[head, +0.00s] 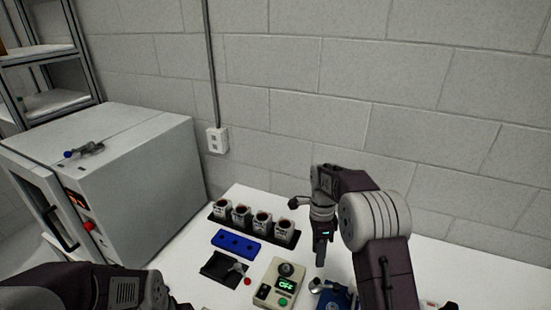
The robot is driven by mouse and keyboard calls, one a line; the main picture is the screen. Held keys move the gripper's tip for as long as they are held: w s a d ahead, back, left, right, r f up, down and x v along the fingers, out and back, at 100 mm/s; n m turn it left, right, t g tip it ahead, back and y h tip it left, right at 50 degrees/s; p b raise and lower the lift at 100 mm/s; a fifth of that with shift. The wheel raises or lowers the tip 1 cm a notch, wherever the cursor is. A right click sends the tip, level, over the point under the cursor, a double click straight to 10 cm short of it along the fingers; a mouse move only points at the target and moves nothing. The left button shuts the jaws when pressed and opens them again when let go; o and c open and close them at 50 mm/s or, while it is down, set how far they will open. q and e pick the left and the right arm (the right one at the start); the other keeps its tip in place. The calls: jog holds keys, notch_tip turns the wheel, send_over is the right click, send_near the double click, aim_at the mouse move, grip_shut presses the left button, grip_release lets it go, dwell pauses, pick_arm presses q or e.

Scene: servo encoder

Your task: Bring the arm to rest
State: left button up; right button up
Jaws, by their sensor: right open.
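My right arm comes in from the lower right and bends over the white table (220,285). Its right gripper (321,258) points down above the table, to the right of the control box, and is open. I see nothing held in it. My left arm shows at the lower left, but its gripper cannot be made out. The beige control box (280,285) has a dark knob, a green "OFF" display and a green button. A blue device (335,297) with a metal part sits just below the right gripper, partly hidden by my right arm.
A black rack with several white cups (241,214) stands at the back of the table. A blue block with holes (236,244) and a black tray (221,271) lie in front of it. A grey cabinet (140,160) stands left; a block wall closes the back.

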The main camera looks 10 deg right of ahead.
jog(key=s+a+r+n+t+b, duration=0.1)
jog(key=s+a+r+n+b, duration=0.15)
jog(key=s, duration=0.65)
jog(key=s+f+n+t, duration=0.2)
jog(key=s+f+n, duration=0.4)
jog(key=n, duration=1)
jog(key=s, duration=0.3)
jog(key=shift+d+f, duration=0.35)
jog(key=shift+d, duration=0.05)
